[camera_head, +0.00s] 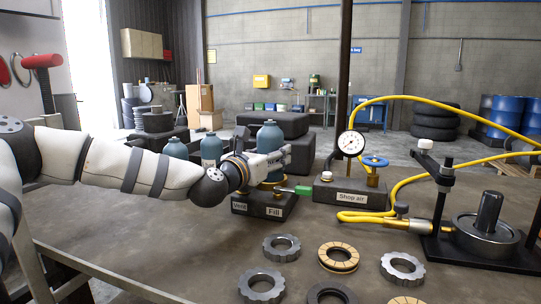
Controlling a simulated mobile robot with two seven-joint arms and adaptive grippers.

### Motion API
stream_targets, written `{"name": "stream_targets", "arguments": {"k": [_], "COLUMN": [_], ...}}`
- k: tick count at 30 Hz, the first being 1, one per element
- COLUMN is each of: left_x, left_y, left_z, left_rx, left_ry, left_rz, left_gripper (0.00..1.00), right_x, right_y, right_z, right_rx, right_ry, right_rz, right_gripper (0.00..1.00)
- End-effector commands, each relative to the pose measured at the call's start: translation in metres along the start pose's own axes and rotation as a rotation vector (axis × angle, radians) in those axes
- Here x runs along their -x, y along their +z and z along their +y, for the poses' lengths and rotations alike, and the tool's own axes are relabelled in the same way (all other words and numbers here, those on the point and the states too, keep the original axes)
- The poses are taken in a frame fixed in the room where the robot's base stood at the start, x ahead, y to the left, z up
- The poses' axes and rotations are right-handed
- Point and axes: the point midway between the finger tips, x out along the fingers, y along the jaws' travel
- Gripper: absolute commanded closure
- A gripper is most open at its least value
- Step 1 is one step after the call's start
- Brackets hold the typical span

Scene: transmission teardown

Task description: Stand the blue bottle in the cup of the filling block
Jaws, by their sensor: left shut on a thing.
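The blue bottle (270,137) stands upright above the filling block (262,211), a dark block with white labels, one reading "Fill". My left gripper (278,162) reaches in from the left and is shut on the bottle's body. The gripper hides part of the bottle. A brass-coloured ring (270,185) shows below it on the block, probably the cup's rim. I cannot tell whether the bottle's base rests in the cup. My right gripper is not in view.
Two other blue-grey bottles (211,150) stand behind my left arm. A green fitting (296,190) juts out between the filling block and the "Shop air" block (348,194) with its gauge (351,143). A yellow hose (405,100) loops right. Several gears and rings (338,257) lie in front.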

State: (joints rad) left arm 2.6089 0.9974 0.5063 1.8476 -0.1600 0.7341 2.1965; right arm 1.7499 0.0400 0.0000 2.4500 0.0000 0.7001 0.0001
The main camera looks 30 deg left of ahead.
Motion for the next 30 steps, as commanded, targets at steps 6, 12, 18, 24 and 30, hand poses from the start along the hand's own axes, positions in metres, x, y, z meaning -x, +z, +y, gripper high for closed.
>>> {"name": "stream_targets", "arguments": {"k": [6,12,18,24,30], "left_x": [0.0,0.0,0.005,0.054,0.101], "left_y": [-0.004,-0.004,0.004,0.011,0.004], "left_z": [0.0,0.0,0.0,0.001,0.002], "left_rx": [0.0,0.0,0.001,0.007,0.009], "left_ry": [0.001,0.0,0.0,0.0,0.004], "left_rz": [0.002,0.002,-0.003,-0.013,-0.004], "left_gripper": [0.29,0.29,0.29,0.29,0.29], "right_x": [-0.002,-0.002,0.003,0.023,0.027], "right_y": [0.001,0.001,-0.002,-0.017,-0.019], "right_z": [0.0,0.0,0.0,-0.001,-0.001], "right_rx": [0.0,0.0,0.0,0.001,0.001], "right_ry": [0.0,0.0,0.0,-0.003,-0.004], "right_rz": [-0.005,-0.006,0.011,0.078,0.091], "right_gripper": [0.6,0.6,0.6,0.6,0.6]}}
